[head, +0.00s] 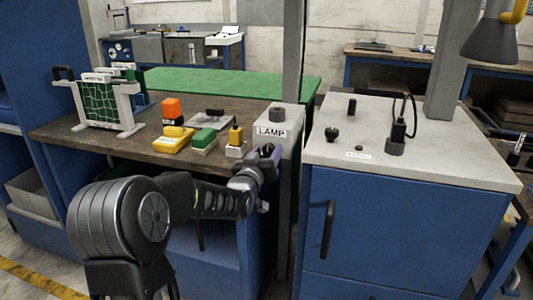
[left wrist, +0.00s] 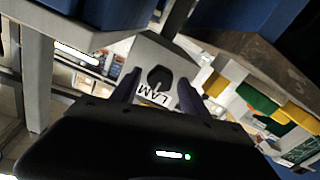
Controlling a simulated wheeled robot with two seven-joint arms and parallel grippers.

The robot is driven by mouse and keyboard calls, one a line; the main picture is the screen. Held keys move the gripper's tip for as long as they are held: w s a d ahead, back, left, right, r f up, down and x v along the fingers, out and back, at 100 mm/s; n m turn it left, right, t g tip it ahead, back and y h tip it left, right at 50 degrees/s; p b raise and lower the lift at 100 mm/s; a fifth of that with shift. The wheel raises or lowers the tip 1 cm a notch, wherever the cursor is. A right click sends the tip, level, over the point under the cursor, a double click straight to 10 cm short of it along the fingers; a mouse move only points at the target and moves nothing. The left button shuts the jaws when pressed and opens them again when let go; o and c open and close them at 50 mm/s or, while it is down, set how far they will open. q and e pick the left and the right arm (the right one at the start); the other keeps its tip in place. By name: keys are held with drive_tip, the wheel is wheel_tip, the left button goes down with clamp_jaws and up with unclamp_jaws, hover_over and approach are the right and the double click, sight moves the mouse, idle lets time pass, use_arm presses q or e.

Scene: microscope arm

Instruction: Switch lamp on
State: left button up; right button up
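The lamp switch is a grey box (head: 284,140) labelled LAMP, with a dark round knob (head: 277,114) on top. It stands at the right end of the brown workbench. My left gripper (head: 266,153) is in front of the box, below the label. In the left wrist view the knob (left wrist: 160,77) shows between the two spread fingers, with part of the label under it. The fingers are open and appear apart from the knob. A grey hanging lamp shade (head: 490,40) is at the top right; whether it is lit is not clear. My right gripper is not in view.
A yellow and a green block (head: 203,138), an orange block (head: 171,108) and a small yellow-topped piece (head: 236,140) lie left of the box. A grey post (head: 292,60) rises behind it. A blue cabinet (head: 400,230) with knobs and a cable stands right.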

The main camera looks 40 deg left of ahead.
use_arm(q)
clamp_jaws()
idle(0.3)
idle(0.3)
drive_tip(key=m+b, duration=0.3)
drive_tip(key=shift+f+m+b, duration=0.25)
drive_tip(key=shift+m+b, duration=0.05)
drive_tip(key=m+b, duration=0.2)
drive_tip(key=m, duration=0.1)
drive_tip(key=shift+d, duration=0.1)
drive_tip(key=m+b, duration=0.1)
drive_tip(key=m, duration=0.4)
drive_tip(key=shift+r, duration=0.15)
drive_tip(key=m, duration=0.2)
drive_tip(key=shift+m, duration=2.2)
